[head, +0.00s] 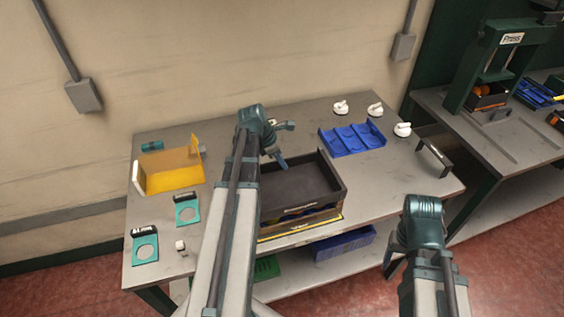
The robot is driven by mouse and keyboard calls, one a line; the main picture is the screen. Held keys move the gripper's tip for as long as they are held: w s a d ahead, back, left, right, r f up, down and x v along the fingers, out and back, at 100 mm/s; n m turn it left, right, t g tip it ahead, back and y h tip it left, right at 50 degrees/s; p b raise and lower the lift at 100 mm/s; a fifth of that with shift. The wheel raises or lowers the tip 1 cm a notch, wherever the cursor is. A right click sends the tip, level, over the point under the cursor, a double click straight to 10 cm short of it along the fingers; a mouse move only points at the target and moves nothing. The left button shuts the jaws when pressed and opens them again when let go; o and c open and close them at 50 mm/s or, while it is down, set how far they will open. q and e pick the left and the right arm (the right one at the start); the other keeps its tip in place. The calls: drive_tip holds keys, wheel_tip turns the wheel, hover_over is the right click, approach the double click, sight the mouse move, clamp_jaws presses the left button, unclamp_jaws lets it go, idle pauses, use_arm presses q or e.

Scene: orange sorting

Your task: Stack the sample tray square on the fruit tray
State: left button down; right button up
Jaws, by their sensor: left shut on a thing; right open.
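A dark, shallow tray, which I take to be the sample tray (334,178), lies over a second dark tray with a yellow front edge, which I take to be the fruit tray (318,222). Small coloured bits show in the gap between them. The two look roughly lined up, but my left arm covers their left side, so I cannot tell if the top one sits square. My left gripper (283,160) is at the top tray's back left edge, shut on it; the grip is partly hidden. My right gripper (420,222) is off the table's front right, its fingers hidden by its wrist.
A yellow bin (172,178) and teal stands (187,210) are at the left. A blue divided tray (352,138), white knob-like items (375,109) and a dark handled piece (434,155) are at the right. A press (488,70) stands on another bench.

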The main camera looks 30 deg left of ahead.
use_arm(q)
drive_tip(key=shift+f+b, duration=0.5)
drive_tip(key=shift+b, duration=0.05)
idle(0.7)
drive_tip(key=c, duration=0.5)
unclamp_jaws()
drive_tip(key=shift+r, duration=0.1)
drive_tip(key=shift+r+p, duration=4)
drive_tip(key=shift+p, duration=0.1)
drive_tip(key=shift+d+f, duration=0.1)
